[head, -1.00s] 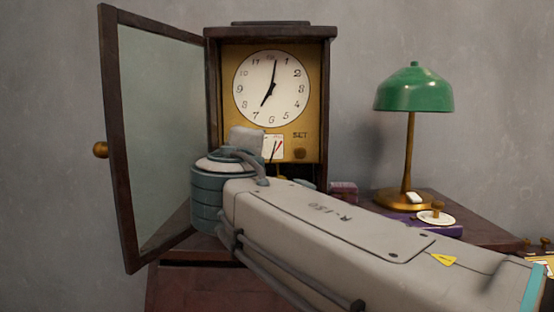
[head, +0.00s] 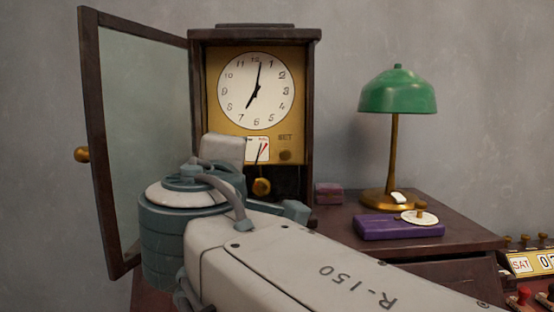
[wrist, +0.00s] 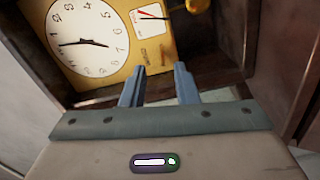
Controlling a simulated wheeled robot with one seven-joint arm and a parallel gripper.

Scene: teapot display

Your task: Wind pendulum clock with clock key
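The pendulum clock (head: 257,90) stands on the dark wooden cabinet. Its glass door (head: 145,140) is swung open to the left. It has a white dial, a gold face plate, a small white gauge with a red mark, and a dark knob (head: 285,155) under the word SET. The gold pendulum bob (head: 262,187) hangs below. In the wrist view, the dial (wrist: 87,37) is tilted. My gripper (wrist: 159,68) is open before the clock's lower part, with nothing visible between its fingers. In the head view, my arm hides most of the gripper. I cannot make out a clock key.
A green lamp (head: 397,95) stands right of the clock on the cabinet top (head: 345,215). A purple box (head: 385,228), a white disc with a gold knob (head: 420,217) and a small maroon box (head: 328,193) are nearby. A calendar device (head: 530,263) is at the far right.

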